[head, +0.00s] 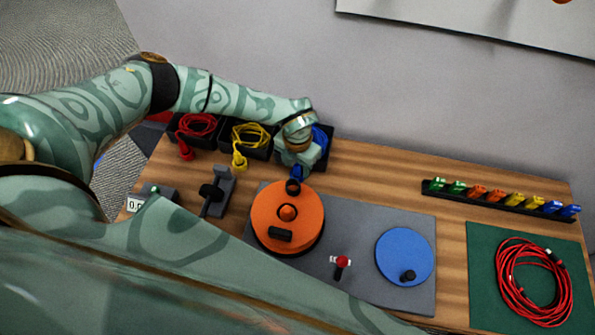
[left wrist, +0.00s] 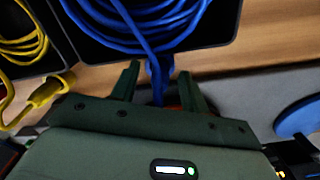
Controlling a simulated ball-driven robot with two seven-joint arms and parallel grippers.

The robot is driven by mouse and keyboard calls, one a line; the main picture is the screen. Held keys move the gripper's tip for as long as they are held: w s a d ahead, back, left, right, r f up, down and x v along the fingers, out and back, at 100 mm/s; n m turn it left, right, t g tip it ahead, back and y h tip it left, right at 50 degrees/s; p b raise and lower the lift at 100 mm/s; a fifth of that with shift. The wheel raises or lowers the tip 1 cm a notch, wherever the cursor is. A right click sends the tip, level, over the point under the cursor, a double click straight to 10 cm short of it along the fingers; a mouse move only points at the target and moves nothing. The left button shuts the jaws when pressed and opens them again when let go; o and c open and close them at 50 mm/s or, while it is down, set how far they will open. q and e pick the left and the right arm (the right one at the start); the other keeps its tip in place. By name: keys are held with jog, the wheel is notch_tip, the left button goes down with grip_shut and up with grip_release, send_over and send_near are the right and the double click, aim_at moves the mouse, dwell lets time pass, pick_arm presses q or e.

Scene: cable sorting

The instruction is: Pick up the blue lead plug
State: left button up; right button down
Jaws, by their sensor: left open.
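The blue lead (head: 320,136) lies coiled in a black bin at the back of the table, partly behind my left arm. Its coil fills the top of the left wrist view (left wrist: 150,22). The blue lead's plug end (left wrist: 158,88) hangs over the bin's front edge and lies between my left fingers; its lower part is hidden by the gripper. In the head view only a bit of blue (head: 297,171) shows below the gripper. My left gripper (left wrist: 159,72) is open, with one finger on each side of the plug. My right gripper is not in view.
Bins with a red lead (head: 196,126) and a yellow lead (head: 250,136) stand to the left. An orange disc (head: 268,208) on a grey mat (head: 370,218) is just in front of my left gripper. A blue disc (head: 405,250) and coiled red cable (head: 515,300) lie right.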

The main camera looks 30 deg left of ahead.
aim_at(297, 164)
pick_arm(q)
grip_shut()
notch_tip(297, 164, up, 10)
jog(key=p, duration=0.2)
jog(key=shift+p, duration=0.3)
